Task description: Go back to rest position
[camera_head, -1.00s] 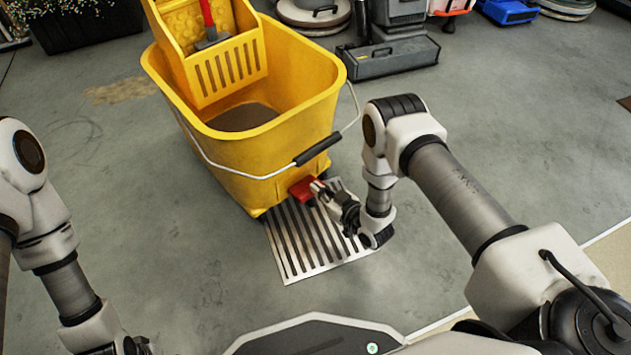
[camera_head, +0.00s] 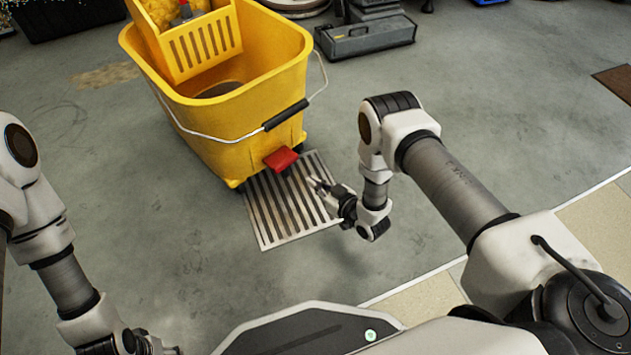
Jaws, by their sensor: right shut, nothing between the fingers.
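My right gripper (camera_head: 318,187) is shut and empty, above the right part of a metal floor grate (camera_head: 268,222). A red pad (camera_head: 281,158) sits at the lower front of the yellow mop bucket (camera_head: 215,150), apart from the fingertips and to their upper left. My left arm comes in at the left edge and bends down.
The bucket's wire handle with a black grip (camera_head: 286,115) hangs over its front. A grey case (camera_head: 366,37) stands behind it to the right. A brown mat (camera_head: 614,82) lies far right. Grey floor (camera_head: 520,120) is clear around my right arm.

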